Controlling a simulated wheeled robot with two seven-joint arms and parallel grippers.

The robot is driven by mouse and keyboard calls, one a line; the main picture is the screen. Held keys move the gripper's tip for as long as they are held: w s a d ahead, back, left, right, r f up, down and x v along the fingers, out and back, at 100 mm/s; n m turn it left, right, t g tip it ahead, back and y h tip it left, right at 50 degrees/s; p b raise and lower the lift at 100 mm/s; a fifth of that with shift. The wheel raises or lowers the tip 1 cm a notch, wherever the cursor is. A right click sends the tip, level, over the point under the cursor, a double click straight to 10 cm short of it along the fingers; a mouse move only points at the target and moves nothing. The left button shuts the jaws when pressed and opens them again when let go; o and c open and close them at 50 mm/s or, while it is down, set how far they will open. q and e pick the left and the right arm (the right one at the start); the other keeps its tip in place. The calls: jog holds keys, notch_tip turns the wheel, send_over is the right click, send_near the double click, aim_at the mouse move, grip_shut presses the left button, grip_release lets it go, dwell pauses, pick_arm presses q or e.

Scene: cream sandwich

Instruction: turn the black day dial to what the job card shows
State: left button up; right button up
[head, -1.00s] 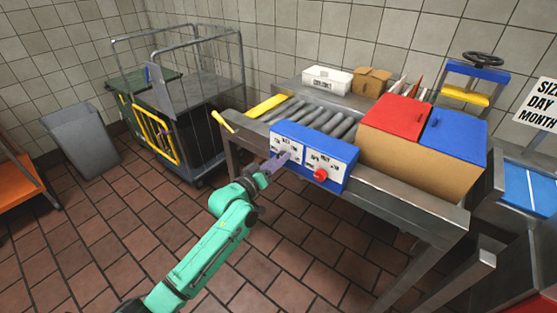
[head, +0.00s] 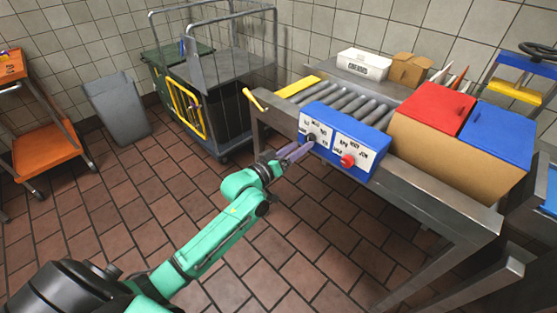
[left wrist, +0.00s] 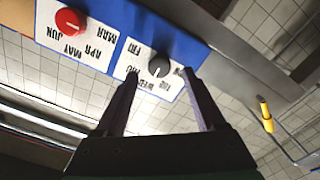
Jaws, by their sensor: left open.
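The black day dial (left wrist: 158,66) sits on a white panel with day labels, upside down in the left wrist view. In the head view the dial (head: 311,138) is small and partly behind my fingers. My left gripper (head: 304,149) is open in front of it. In the left wrist view the fingertips of my left gripper (left wrist: 161,80) lie on either side of the dial; I cannot tell whether they touch it. FRI reads clearly; a finger partly covers some labels. The dial's setting is too small to read surely. The job card is not in view now.
A red knob (head: 348,160) on the month panel sits beside the day panel on the blue box (head: 362,138). Behind are rollers (head: 345,103); to the right, a carton with red (head: 437,110) and blue (head: 497,138) lids. The floor before the metal table is clear.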

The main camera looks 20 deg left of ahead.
pick_arm(q)
jog(key=v, duration=1)
jog(key=shift+s, duration=0.4)
jog(key=shift+a, duration=0.1)
jog(key=s+a+f+g+y+p, duration=0.1)
jog(key=s+a+f+g+y, duration=0.15)
jog(key=f, duration=0.65)
jog(key=s+a+f+g+y, duration=0.1)
jog(key=s+a+f+g, duration=0.15)
jog(key=f, duration=0.75)
jog(key=s+a+f+g+y+p, duration=0.1)
jog(key=s+a+f+y, duration=0.2)
jog(key=f, duration=0.6)
jog(key=s+d+f+m+g, duration=0.1)
jog(key=s+f+g, duration=0.2)
jog(key=s+f, duration=0.3)
jog(key=s+d+f+m+g+p, duration=0.1)
jog(key=s+f+m+g, duration=0.1)
jog(key=s+f, duration=0.5)
jog(key=s+d+f+m+g, duration=0.1)
jog(key=s+f+g, duration=0.3)
jog(key=s, duration=1.2)
notch_tip(320, 180, down, 2)
jog(key=shift+s+d+f+m+g+p, duration=0.25)
jog(key=shift+d+m+g+p, duration=0.1)
jog(key=shift+m, duration=0.15)
jog(key=shift+w, duration=0.1)
